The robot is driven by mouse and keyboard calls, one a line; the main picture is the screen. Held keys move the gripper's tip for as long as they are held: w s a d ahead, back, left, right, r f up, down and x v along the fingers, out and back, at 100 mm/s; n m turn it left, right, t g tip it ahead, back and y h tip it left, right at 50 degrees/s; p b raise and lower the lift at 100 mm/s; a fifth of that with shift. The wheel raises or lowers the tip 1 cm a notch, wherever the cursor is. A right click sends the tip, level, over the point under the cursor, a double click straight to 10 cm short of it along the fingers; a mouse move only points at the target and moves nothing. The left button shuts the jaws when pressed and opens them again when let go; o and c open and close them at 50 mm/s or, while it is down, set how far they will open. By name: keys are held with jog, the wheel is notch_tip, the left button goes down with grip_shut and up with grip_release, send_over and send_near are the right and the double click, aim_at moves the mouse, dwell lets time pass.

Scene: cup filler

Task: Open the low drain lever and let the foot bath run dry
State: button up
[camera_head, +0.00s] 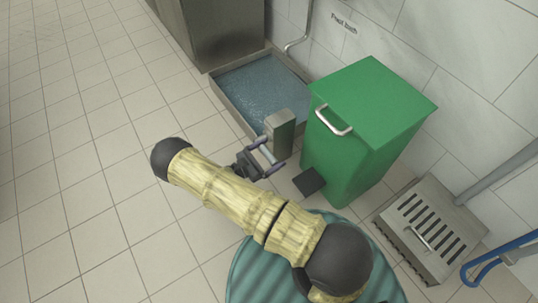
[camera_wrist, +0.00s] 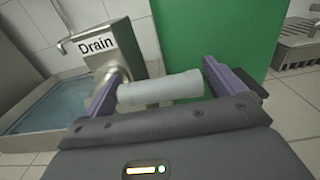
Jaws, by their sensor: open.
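The foot bath is a low metal basin (camera_head: 229,107) at the wall, with blue water (camera_head: 262,86) in it; the water also shows in the wrist view (camera_wrist: 60,101). Beside the bath stands a small metal post (camera_head: 281,122), labelled "Drain" in the wrist view (camera_wrist: 98,46). A pale grey cylindrical lever handle (camera_wrist: 162,89) extends level from the post's lower part. My gripper (camera_head: 263,160) is low beside the post, open, with its purple fingers at either end of the handle in the wrist view (camera_wrist: 166,86). I cannot tell whether they touch it.
A green pedal bin (camera_head: 365,125) stands close right of the post, its black pedal (camera_head: 308,181) near my gripper. A slotted metal box (camera_head: 430,225) is further right. A teal ribbed round top (camera_head: 262,268) lies below my arm. The tiled floor to the left is clear.

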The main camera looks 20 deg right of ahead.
jog(key=c, duration=1.4)
